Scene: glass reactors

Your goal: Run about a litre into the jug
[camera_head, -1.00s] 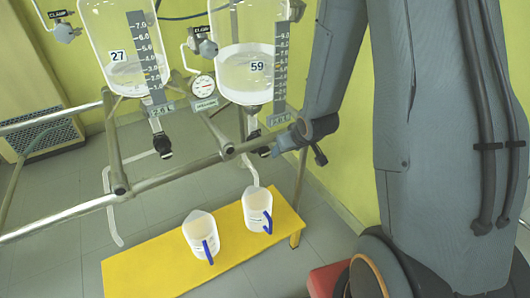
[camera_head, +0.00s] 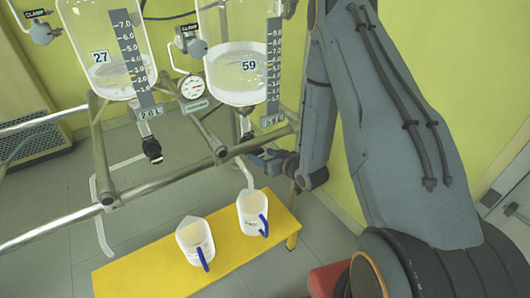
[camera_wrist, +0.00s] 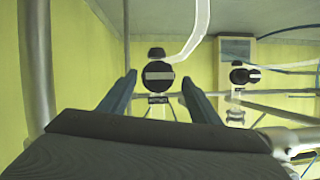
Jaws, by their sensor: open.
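Two glass vessels hang on a metal frame: vessel 27 (camera_head: 100,75) and vessel 59 (camera_head: 225,82), each with pale liquid and a scale strip. A black drain valve (camera_head: 152,148) sits under vessel 27. The drain valve (camera_head: 247,137) under vessel 59 is partly hidden. A white jug (camera_head: 252,208) with a blue handle stands below the tube of vessel 59. A second such jug (camera_head: 192,240) stands to its left. My gripper (camera_head: 260,158) is open beside the vessel 59 valve. In the wrist view, a round black valve knob (camera_wrist: 158,76) with a pale bar shows between its fingers.
The jugs stand on a yellow bench (camera_head: 150,272). A frame rail (camera_head: 165,183) crosses in front of the vessels. A pressure gauge (camera_head: 192,88) sits between them. In the wrist view, another valve (camera_wrist: 240,76) and several tubes lie right of the fingers.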

